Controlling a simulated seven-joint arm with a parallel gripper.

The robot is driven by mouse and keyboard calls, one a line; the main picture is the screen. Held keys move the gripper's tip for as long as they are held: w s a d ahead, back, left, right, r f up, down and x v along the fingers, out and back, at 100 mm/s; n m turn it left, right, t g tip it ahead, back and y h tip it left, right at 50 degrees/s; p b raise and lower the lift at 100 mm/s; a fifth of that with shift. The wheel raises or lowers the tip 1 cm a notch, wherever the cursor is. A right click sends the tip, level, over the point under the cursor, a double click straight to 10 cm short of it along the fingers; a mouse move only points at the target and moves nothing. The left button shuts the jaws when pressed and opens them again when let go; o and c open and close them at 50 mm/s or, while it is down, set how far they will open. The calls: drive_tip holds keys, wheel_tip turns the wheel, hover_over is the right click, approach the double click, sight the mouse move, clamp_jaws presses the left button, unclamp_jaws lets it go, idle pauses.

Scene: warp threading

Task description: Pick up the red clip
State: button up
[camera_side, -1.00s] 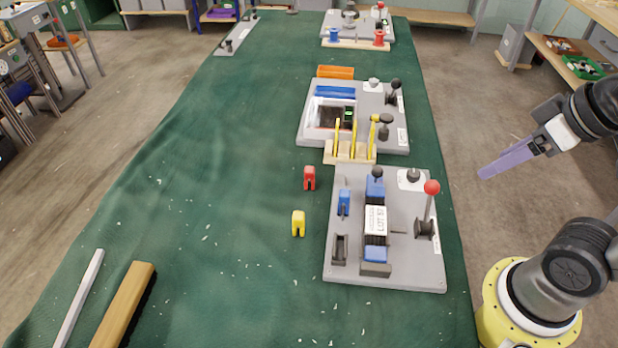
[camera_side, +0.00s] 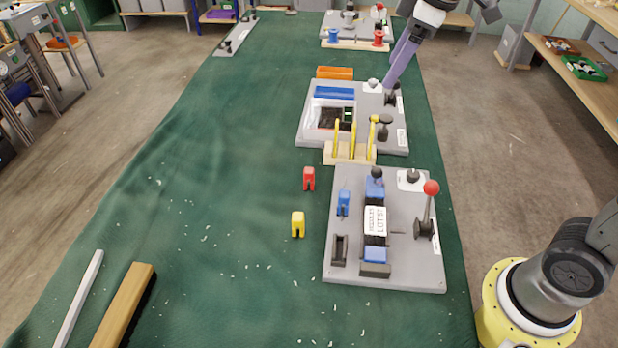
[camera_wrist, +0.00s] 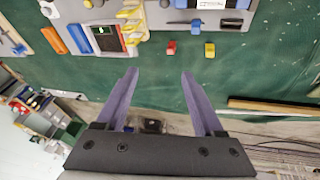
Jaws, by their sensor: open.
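The red clip (camera_side: 309,178) stands on the green cloth just left of the grey plate with the blue parts. In the wrist view the red clip (camera_wrist: 171,48) is beyond the fingertips, near the plate's edge. My gripper (camera_side: 390,84) is high over the far part of the table, well away from the clip, and its purple fingers point down. In the wrist view my gripper (camera_wrist: 160,74) has its two purple fingers spread wide with nothing between them.
A yellow clip (camera_side: 298,224) stands nearer the camera than the red one. A blue clip (camera_side: 343,202) is on the grey plate (camera_side: 405,265), which has a red-knobbed lever (camera_side: 431,188). Yellow upright prongs (camera_side: 353,138) stand behind. The cloth to the left is mostly clear.

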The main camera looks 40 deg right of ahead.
drive_tip(key=w+a+f+n+g, duration=0.1)
drive_tip(key=w+a+f, duration=0.1)
drive_tip(key=w+f, duration=0.35)
drive_tip(key=n+g, duration=0.1)
drive_tip(key=g, duration=0.1)
hover_over(309, 179)
drive_tip(key=w+d, duration=0.2)
wheel_tip(309, 179, down, 11)
drive_tip(key=shift+n+g, duration=0.3)
drive_tip(key=shift+g, duration=0.2)
drive_tip(key=f, duration=0.7)
drive_tip(key=s+a+f, duration=0.1)
drive_tip(key=f, duration=0.3)
drive_tip(key=shift+f, duration=3.15)
clamp_jaws()
